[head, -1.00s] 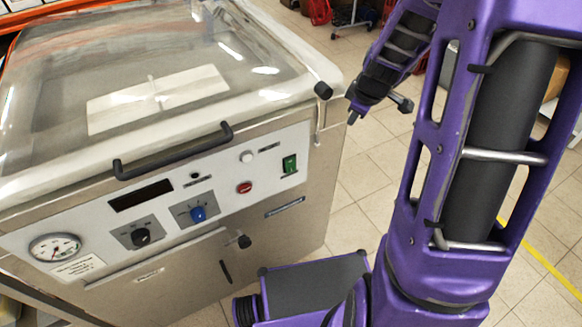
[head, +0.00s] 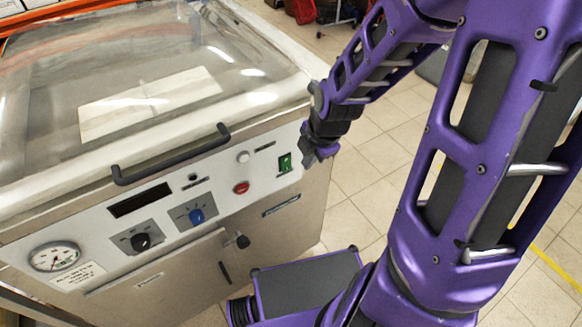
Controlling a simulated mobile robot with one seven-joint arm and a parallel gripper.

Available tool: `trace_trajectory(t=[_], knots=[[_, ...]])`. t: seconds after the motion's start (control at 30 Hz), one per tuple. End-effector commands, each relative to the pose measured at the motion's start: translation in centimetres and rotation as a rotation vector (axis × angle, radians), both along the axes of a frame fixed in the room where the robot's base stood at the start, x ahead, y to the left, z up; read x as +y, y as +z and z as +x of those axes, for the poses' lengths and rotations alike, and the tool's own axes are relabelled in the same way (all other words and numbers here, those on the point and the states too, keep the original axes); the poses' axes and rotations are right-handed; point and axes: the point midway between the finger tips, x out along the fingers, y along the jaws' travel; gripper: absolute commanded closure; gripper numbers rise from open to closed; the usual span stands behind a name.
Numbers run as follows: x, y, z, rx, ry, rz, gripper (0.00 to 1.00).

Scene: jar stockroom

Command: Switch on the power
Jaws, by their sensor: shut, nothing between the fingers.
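The machine (head: 262,215) has a clear domed lid and a pale control panel on its front. A green rocker switch (head: 285,163) sits near the panel's right end; whether it is on or off is too small to tell. My gripper (head: 308,160) is just right of the green switch, near the machine's front right corner. Its fingers look closed together and hold nothing. I cannot tell whether it touches the panel; a small gap shows between it and the switch in the picture.
Left of the switch are a red button (head: 241,188), a white button (head: 243,157), a blue knob (head: 196,215), a black knob (head: 141,241) and a gauge (head: 54,257). A black lid handle (head: 172,155) juts out above the panel. Tiled floor (head: 375,150) is open to the right.

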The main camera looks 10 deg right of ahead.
Motion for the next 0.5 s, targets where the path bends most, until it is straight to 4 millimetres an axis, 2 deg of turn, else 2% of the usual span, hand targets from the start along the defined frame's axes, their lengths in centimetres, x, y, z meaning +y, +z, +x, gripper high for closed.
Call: trace_trajectory(t=[0.13,0.27,0.5], knots=[[0.0,-0.2,0.1,0.000,-0.001,0.000,1.00],[0.1,-1.4,0.3,0.000,-0.001,0.001,1.00],[0.6,-5.6,1.6,0.000,0.002,0.002,1.00]])
